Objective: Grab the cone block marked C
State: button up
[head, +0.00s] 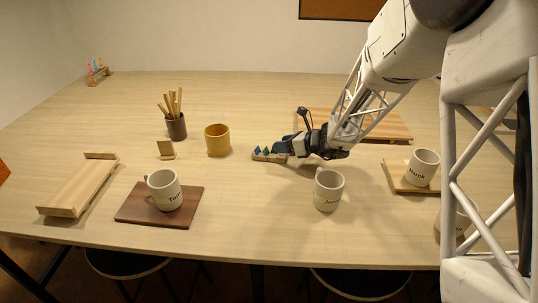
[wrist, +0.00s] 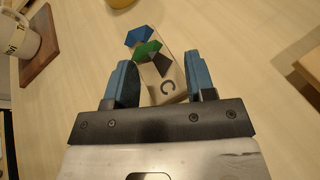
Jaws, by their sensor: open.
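The cone block (wrist: 177,87) marked C is a pale wooden block with blue, green and dark pieces on it. In the wrist view its lettered end lies between the two blue fingertips of my gripper (wrist: 162,82). My gripper is open, with a visible gap beside the block. In the head view the block (head: 262,156) lies on the table left of my gripper (head: 283,150), its right end partly hidden by the fingers.
A yellow cup (head: 217,141) stands just left of the block. A mug (head: 328,190) stands to the front right. A wooden board (head: 320,118) lies behind my gripper. The table in front of the block is clear.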

aim_at(270, 151)
jog(key=shift+x, duration=1.7)
grip_shut()
